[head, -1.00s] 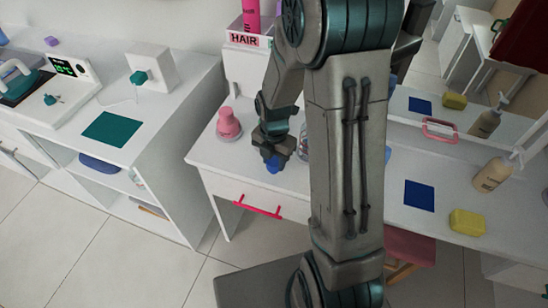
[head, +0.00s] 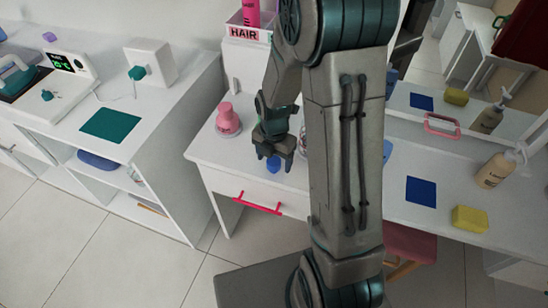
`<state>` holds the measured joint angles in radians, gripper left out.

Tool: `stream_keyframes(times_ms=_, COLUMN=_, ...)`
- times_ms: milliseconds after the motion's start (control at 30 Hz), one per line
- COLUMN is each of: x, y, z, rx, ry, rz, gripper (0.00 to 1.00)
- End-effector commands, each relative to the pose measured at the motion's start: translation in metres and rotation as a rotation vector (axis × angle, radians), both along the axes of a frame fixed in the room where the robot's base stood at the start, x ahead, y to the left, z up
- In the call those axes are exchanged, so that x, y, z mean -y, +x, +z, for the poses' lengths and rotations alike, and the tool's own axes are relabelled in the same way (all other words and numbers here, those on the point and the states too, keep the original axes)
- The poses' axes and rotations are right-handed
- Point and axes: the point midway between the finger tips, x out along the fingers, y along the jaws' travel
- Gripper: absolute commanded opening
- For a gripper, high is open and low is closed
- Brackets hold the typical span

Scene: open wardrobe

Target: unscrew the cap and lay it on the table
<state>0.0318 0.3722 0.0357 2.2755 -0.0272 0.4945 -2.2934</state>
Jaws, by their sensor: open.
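A small blue cap (head: 273,163) lies on the white table (head: 222,153) near its front edge, above the drawer with the red handle. My gripper (head: 275,155) is just above the cap with its fingers pointing down and apart. There is a small gap between the fingers and the cap. A clear container (head: 303,142) shows only as a sliver; my arm hides most of it, so I cannot tell whether it is the cap's bottle.
A pink bottle (head: 228,121) stands left of my gripper. A pump bottle (head: 497,168), a yellow sponge (head: 469,219) and a blue square (head: 421,192) are on the right part of the table. A box labelled HAIR (head: 246,36) stands behind.

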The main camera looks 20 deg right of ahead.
Motion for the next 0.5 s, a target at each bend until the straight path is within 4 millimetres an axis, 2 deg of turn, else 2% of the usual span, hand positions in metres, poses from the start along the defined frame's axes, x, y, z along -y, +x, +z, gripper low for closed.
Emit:
stream_keyframes(times_ms=267, x=0.0, y=0.0, z=0.003, rx=0.0, ry=0.0, rz=0.0, gripper=0.72)
stream_keyframes(times_ms=500, x=0.0, y=0.0, z=0.022, rx=0.001, ry=0.001, rz=0.0, gripper=0.72)
